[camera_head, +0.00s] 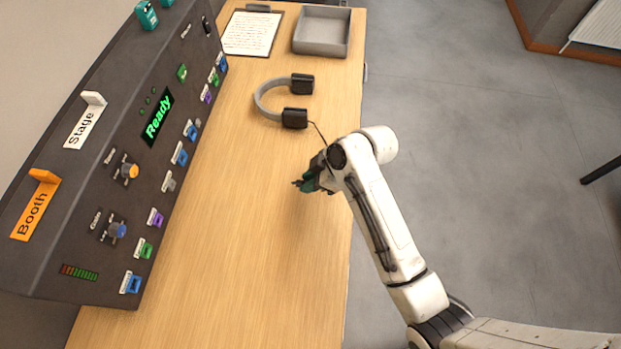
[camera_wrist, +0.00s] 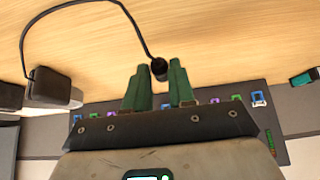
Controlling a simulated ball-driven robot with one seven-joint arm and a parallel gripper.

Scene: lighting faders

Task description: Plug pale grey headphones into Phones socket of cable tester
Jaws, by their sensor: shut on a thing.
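The headphones lie on the wooden table, with a pale grey band (camera_head: 262,94) and black ear cups (camera_head: 294,118). In the wrist view one ear cup (camera_wrist: 50,87) shows at left, and a dark cable (camera_wrist: 137,25) curves from it to a black plug (camera_wrist: 159,69). My gripper (camera_head: 306,184), with green fingers, is shut on the plug, above the table near its right edge; it also shows in the wrist view (camera_wrist: 160,78). The dark console (camera_head: 150,175) stands at left, apart from my gripper, with several coloured sockets along its lower edge. The Phones label is too small to read surely.
The console carries a green "Ready" display (camera_head: 157,117), an orange Booth fader (camera_head: 38,203), a white Stage fader (camera_head: 85,121) and knobs. A clipboard (camera_head: 252,33) and a grey tray (camera_head: 321,32) lie at the table's far end. The table (camera_head: 230,250) between console and gripper is clear.

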